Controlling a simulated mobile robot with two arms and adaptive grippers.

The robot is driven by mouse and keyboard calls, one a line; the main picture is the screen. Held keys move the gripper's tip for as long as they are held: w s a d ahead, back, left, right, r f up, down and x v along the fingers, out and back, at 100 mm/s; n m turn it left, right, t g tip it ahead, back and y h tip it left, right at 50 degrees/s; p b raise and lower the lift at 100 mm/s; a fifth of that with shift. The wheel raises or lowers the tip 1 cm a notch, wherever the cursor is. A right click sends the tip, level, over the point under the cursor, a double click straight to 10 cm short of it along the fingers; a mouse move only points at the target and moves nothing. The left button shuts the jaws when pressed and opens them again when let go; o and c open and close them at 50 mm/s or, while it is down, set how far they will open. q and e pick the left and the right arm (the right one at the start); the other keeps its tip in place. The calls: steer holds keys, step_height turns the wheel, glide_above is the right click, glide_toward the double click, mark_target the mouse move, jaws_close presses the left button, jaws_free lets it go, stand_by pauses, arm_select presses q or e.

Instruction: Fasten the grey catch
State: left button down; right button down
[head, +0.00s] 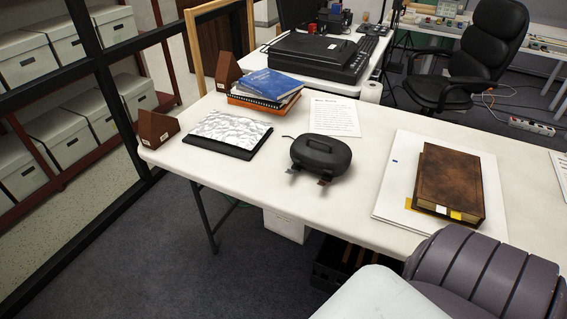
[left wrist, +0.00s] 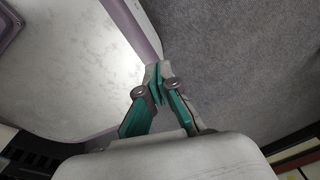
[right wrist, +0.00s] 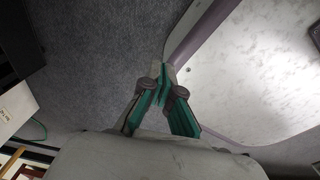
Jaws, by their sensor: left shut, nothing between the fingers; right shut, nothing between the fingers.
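A black oval case (head: 321,157) with a handle on its lid lies on the white table, with its lid down. Two small catches stick out at its front edge, a left one (head: 293,170) and a right one (head: 324,181). They seem to hang outward from the case, but are too small to tell which is grey. My left gripper (left wrist: 157,74) is shut and empty above the floor, beside my base. My right gripper (right wrist: 167,75) is shut and empty, also over the carpet beside my base. Neither gripper shows in the head view, and both are away from the case.
The white table (head: 262,186) is clear in front of the case. A brown book (head: 450,182) lies on a white board to the right. A paper sheet (head: 335,114) lies behind the case.

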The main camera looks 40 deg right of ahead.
steer(key=w+d+r+n+t+h, duration=0.15)
steer(key=w+r+n, duration=0.3)
steer(key=w, duration=0.55)
steer(key=w+d+r+n+t+h+p, duration=0.15)
steer(key=w+r+n, duration=0.35)
steer(key=w, duration=0.6)
steer(key=w+d+r+n+h, duration=0.2)
steer(key=w+r+n, duration=0.3)
steer(key=w, duration=0.5)
arm_select(q)
steer(key=shift+w+a+r+p, duration=0.2)
steer(key=shift+w+r, duration=0.1)
steer(key=shift+r, duration=0.3)
steer(key=shift+w+a+r+p, duration=0.1)
steer(key=shift+w+r+p, duration=0.15)
steer(key=shift+r, duration=0.35)
arm_select(e)
steer(key=w+d+r+n+h, duration=0.1)
steer(key=w+d+r+h, duration=0.1)
steer(key=r, duration=0.8)
steer(key=w+d+r+n+t+h, duration=0.1)
steer(key=w+d+r+n+h, duration=0.1)
steer(key=w+r, duration=0.4)
steer(key=w+d+r+n+h, duration=0.1)
steer(key=w+d+r+h, duration=0.3)
steer(key=r, duration=1)
steer(key=shift+w+d+r+h, duration=0.15)
steer(key=shift+w+r+h, duration=0.15)
steer(key=shift+w, duration=0.1)
steer(key=shift+f, duration=0.1)
